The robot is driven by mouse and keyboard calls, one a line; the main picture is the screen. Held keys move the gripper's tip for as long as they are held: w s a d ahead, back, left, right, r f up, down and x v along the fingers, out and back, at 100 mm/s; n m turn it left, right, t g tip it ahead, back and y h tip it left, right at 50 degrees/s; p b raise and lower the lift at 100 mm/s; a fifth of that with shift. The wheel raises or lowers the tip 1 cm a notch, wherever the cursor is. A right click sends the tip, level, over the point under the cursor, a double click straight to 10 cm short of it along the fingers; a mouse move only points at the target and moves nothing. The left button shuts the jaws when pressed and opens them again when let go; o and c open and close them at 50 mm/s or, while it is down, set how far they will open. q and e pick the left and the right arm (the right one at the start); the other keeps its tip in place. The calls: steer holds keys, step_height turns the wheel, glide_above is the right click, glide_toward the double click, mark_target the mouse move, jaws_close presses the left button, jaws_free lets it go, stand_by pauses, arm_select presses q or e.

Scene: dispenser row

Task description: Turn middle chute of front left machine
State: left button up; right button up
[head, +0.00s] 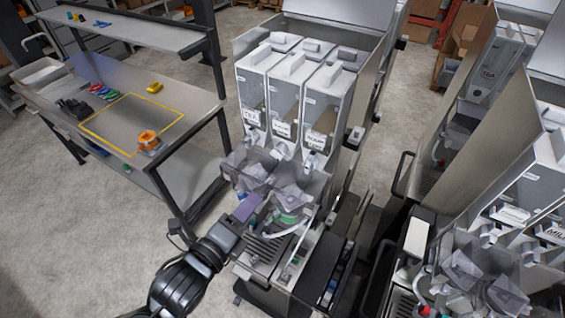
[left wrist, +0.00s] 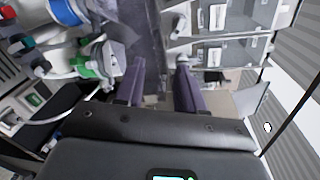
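The dispenser machine (head: 290,100) holds three clear canisters side by side, the left one labelled TEA. The white middle chute (head: 282,150) shows under the middle canister, partly behind translucent funnels (head: 290,195). My left gripper (head: 242,207) is low at the machine's front left, close to the funnels. In the left wrist view my left gripper (left wrist: 160,80) has its two purple fingers apart, with nothing clearly held. A small white chute part (left wrist: 183,62) shows near the right finger's tip; I cannot tell which chute it is or whether they touch. My right gripper is not in view.
A workbench (head: 190,98) with a yellow-outlined area and an orange item (head: 148,140) stands at the left. Another dispenser machine (head: 535,200) stands at the right. Green-capped (left wrist: 85,68) and blue-marked (left wrist: 66,10) fittings with hoses lie close to the gripper's left. Open floor is at lower left.

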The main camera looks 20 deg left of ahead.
arm_select(q)
steer(key=w+m+b, duration=0.2)
steer(key=t+b, duration=0.1)
steer(key=b, duration=0.2)
glide_toward(275, 157)
steer(key=w, duration=0.4)
steer(key=w+d+p, duration=0.1)
steer(key=w, duration=0.1)
steer(key=shift+w+d+f, duration=0.1)
steer(key=shift+w, duration=0.3)
steer(key=shift+w+d, duration=0.15)
steer(key=shift+w, duration=0.55)
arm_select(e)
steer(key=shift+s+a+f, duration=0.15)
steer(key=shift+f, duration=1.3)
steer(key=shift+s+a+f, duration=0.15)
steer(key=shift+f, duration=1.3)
arm_select(q)
steer(key=shift+f, duration=0.1)
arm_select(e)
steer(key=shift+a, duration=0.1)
arm_select(q)
jaws_close()
